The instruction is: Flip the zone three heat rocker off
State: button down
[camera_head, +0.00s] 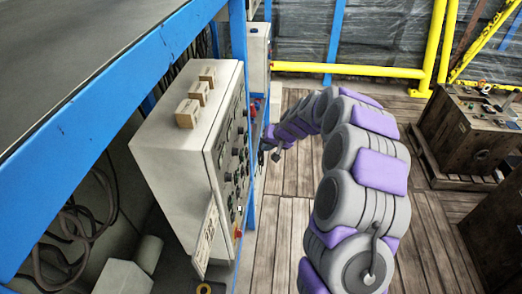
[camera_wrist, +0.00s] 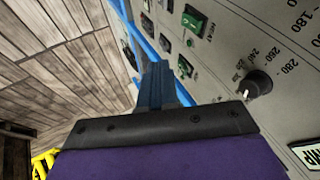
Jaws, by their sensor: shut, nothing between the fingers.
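The heater control panel is the front of a pale box (camera_head: 185,140), seen at a steep angle in the head view. In the wrist view the panel (camera_wrist: 225,55) carries a green rocker (camera_wrist: 193,20) and a darker rocker (camera_wrist: 185,67), with smaller ones farther off. I cannot read which one is zone three, nor tell the rockers' positions. My gripper (camera_wrist: 160,78) is shut and empty, its fingers pointing along the panel beside the darker rocker; contact cannot be judged. In the head view my gripper (camera_head: 265,153) is small, close to the panel front.
A black dial knob (camera_wrist: 256,84) marked with numbers sits right of the fingers. Blue shelf framing (camera_head: 238,60) surrounds the box. Small blocks (camera_head: 196,100) lie on top of it. A wooden crate (camera_head: 455,130) and yellow rails (camera_head: 345,70) stand right and behind; plank floor is open between.

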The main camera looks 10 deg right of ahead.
aim_at(242, 157)
jog(key=shift+a+v, duration=0.25)
jog(key=shift+v, duration=2.4)
notch_tip(242, 157, down, 5)
jog(key=a+m+g+y, duration=0.1)
jog(key=g+y, duration=0.1)
jog(key=y, duration=0.1)
jog(key=shift+d+f+y+b, duration=1.05)
jog(key=shift+d+f+y, duration=0.65)
jog(key=shift+d+y, duration=1.85)
jog(key=shift+t+h, duration=0.25)
jog(key=shift+t, duration=0.15)
jog(key=x, duration=0.7)
jog(key=b+x, duration=0.1)
jog(key=x, duration=0.6)
jog(key=shift+w+a+r, duration=0.1)
jog(key=shift+w+a, duration=0.05)
jog(key=shift+w, duration=0.15)
